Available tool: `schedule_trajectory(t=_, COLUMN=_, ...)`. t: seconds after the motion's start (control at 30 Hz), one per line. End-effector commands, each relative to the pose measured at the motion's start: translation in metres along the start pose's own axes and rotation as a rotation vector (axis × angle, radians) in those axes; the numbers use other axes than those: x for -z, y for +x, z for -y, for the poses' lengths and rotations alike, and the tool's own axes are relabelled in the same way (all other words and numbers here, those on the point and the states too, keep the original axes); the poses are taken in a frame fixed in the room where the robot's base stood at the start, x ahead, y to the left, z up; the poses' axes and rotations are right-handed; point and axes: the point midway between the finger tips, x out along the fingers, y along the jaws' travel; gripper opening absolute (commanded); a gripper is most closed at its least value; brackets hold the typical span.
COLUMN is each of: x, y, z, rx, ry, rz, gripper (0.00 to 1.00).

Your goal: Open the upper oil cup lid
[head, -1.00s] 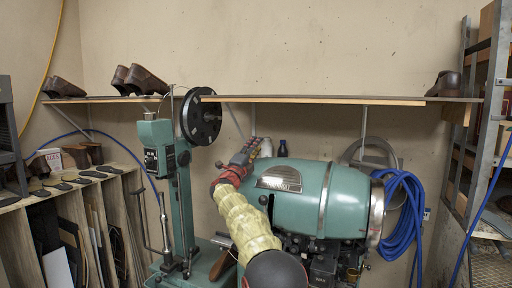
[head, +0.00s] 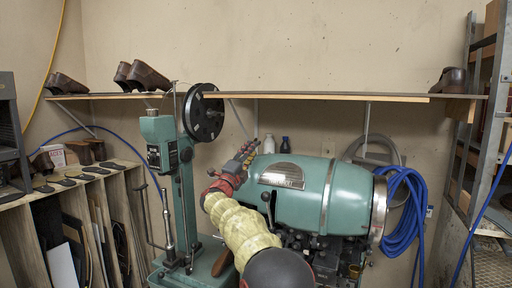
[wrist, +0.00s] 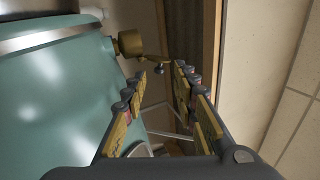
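The brass oil cup (wrist: 130,42) sits on the side of the green machine body (wrist: 50,95) in the wrist view. A thin brass arm, which may be its lid or lever, runs from the cup to a small dark knob (wrist: 159,69). My gripper (wrist: 159,75) is open, its two fingers apart, with that knob showing in the gap near the fingertips; I cannot tell if they touch.
A long shelf (head: 330,96) with brown shoes (head: 142,76) runs along the wall behind. A green stand with a black wheel (head: 203,112) is left of my arm. A blue hose (head: 402,215) hangs at the right.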

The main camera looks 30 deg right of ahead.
Motion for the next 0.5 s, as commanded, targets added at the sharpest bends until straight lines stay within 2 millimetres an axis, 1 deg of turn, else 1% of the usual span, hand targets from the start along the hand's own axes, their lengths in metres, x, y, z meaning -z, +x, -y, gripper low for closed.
schedule_trajectory(t=0.03, x=0.0, y=-0.011, z=0.001, rx=0.0, ry=-0.001, rz=0.001, gripper=0.29)
schedule_trajectory(t=0.1, x=0.0, y=-0.023, z=0.0, rx=-0.001, ry=0.0, rz=0.001, gripper=0.29)
schedule_trajectory(t=0.2, x=-0.001, y=-0.037, z=-0.001, rx=-0.001, ry=-0.001, rz=0.002, gripper=0.29)
schedule_trajectory(t=0.33, x=0.0, y=-0.048, z=-0.002, rx=-0.002, ry=-0.002, rz=0.001, gripper=0.29)
schedule_trajectory(t=0.5, x=0.0, y=-0.052, z=-0.001, rx=-0.001, ry=-0.001, rz=0.0, gripper=0.29)
